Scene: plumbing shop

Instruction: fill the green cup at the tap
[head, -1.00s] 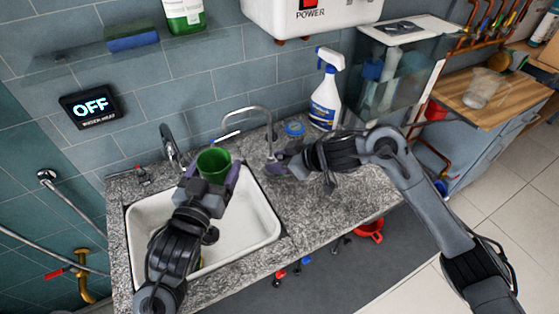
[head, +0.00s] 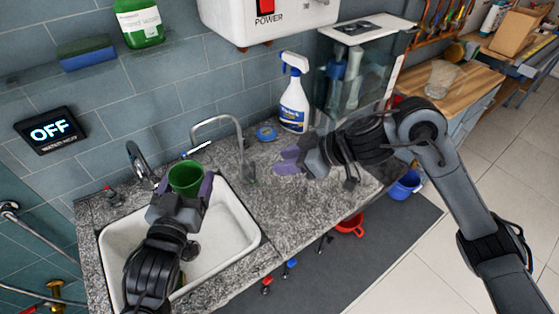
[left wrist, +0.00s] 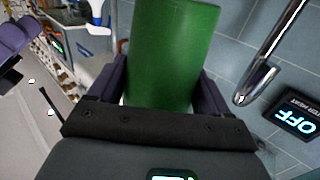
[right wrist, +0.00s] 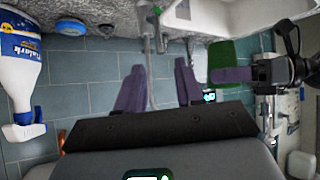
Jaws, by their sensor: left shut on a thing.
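My left gripper (head: 182,192) is shut on the green cup (head: 187,178) and holds it upright over the white sink (head: 225,236). The cup fills the gap between the fingers in the left wrist view (left wrist: 172,50). A chrome arched tap (head: 238,130) rises behind the sink, its spout end near the cup's far rim. No water stream shows, and the cup's bottom cannot be made out. A second chrome fitting (head: 138,163) stands at the sink's back left. My right gripper (head: 291,161) is open and empty, right of the arched tap's base; the cup also shows in the right wrist view (right wrist: 222,52).
A spray bottle (head: 294,100) and blue tape roll (head: 266,133) stand at the counter's back. A white heater box (head: 275,20) hangs above, and a wall display (head: 50,130) reads OFF.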

